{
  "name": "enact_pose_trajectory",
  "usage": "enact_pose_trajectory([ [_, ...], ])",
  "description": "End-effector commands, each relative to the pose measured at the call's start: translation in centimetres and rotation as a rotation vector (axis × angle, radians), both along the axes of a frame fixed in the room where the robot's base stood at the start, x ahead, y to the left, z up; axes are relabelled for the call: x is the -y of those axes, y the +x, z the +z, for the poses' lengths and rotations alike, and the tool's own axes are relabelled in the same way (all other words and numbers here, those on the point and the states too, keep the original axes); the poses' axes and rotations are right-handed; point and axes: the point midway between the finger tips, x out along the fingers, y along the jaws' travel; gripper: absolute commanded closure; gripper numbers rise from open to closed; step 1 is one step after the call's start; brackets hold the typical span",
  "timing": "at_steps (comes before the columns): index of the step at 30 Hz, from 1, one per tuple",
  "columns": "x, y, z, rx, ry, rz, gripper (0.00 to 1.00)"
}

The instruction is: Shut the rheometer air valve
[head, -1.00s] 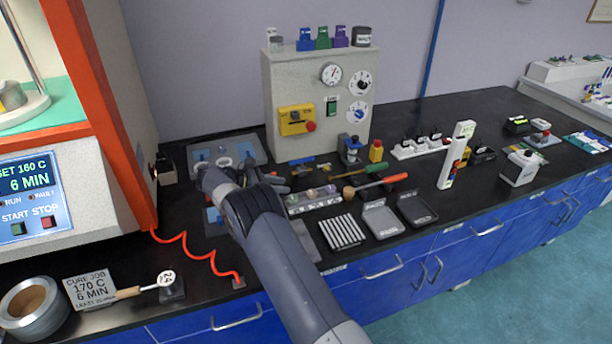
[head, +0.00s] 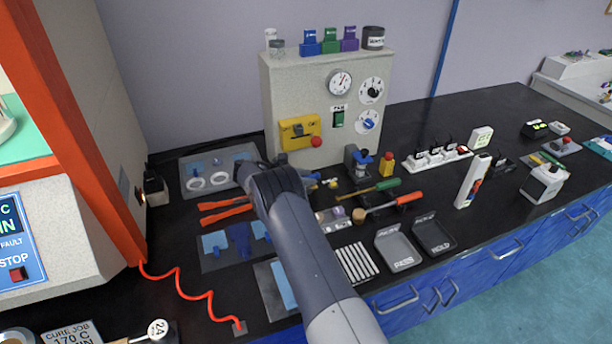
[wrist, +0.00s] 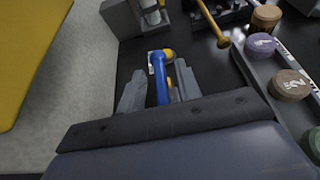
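The air valve, a small brass-yellow fitting with a blue lever (wrist: 160,80), shows in the wrist view on the black bench. The lever points toward me between the two fingers of my gripper (wrist: 160,74). The fingers stand apart, with a narrow gap to the lever on each side; I see no clear contact. In the head view my arm hides the fingers and most of the valve. A small yellow and blue bit (head: 328,183) just right of my wrist may be part of it.
The grey cabinet (head: 285,85) with gauge, dials and yellow switch box (head: 298,132) stands close behind. A blue-topped device (head: 360,165), screwdrivers (head: 385,202) and a rack with pucks (wrist: 262,45) lie to the right. Orange tongs (head: 226,214) lie left of my arm.

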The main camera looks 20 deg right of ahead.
Motion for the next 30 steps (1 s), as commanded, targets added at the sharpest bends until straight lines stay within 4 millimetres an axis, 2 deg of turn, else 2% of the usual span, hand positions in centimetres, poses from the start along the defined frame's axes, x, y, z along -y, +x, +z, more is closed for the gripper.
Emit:
enact_pose_trajectory([
  [8,0.14,0.0,-0.07,0.001,0.0,0.0,0.67],
  [20,0.11,0.01,-0.04,0.001,0.0,0.0,1.0],
  [30,0.14,0.08,-0.38,0.003,-0.002,-0.017,1.0],
])
